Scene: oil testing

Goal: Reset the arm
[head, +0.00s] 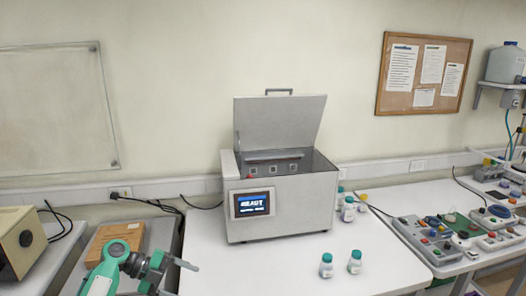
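My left arm comes in at the bottom left, and its gripper (178,278) is over the left edge of the white table. One finger points right; the other is partly cut off by the lower picture edge. The fingers look spread, with nothing visible between them. My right gripper is not in view. The grey oil tester (283,214) stands on the table with its lid (280,122) raised and its screen (252,203) lit. My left gripper is in front and left of it, apart from it.
Two capped bottles (326,266) (355,262) stand in front of the tester, and several more (348,210) stand right of it. A wooden box (115,240) is behind my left arm. A control panel bench (440,236) is at right.

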